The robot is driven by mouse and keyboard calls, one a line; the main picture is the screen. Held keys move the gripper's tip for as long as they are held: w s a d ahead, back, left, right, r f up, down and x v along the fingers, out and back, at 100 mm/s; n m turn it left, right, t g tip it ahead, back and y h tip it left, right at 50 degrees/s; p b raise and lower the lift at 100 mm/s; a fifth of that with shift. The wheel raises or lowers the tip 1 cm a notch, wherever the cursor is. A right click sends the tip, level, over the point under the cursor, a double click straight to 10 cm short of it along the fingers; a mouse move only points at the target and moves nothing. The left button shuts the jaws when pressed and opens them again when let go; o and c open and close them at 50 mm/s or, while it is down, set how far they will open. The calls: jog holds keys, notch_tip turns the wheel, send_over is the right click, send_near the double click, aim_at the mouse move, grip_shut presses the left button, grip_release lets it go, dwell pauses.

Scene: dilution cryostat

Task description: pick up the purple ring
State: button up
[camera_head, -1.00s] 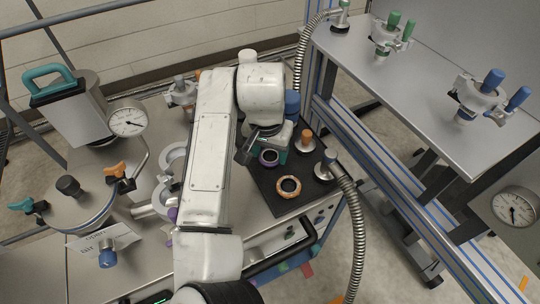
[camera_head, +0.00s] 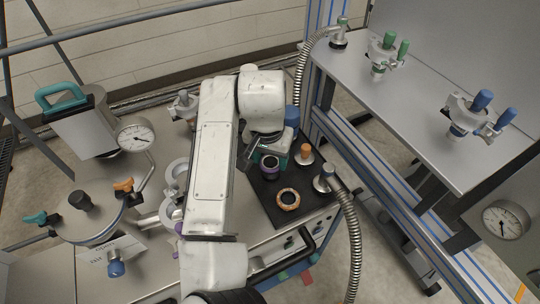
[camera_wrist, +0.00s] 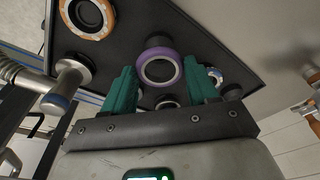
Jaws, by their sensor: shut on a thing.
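The purple ring (camera_wrist: 160,68), with a pale metal inner rim, sits between the two green fingers of my gripper (camera_wrist: 160,72) in the wrist view. The fingers are shut on it from both sides. In the head view the ring (camera_head: 270,167) shows just below my gripper's teal fingers (camera_head: 271,158), over the black mat (camera_head: 262,197). I cannot tell whether it is clear of the mat. My wrist hides part of the gripper.
An orange-brown ring (camera_head: 288,199) lies on the mat nearby. An orange-capped fitting (camera_head: 304,153) and a ribbed metal hose (camera_head: 350,230) stand to the right. A pressure gauge (camera_head: 135,138) and a round lidded vessel (camera_head: 84,216) are at left. A raised metal shelf (camera_head: 415,110) is at right.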

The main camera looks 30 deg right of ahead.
jog(key=s+r+p, duration=0.7)
jog(key=s+r, duration=0.3)
jog(key=s, duration=0.4)
jog(key=shift+p, duration=0.35)
jog(key=shift+r, duration=0.15)
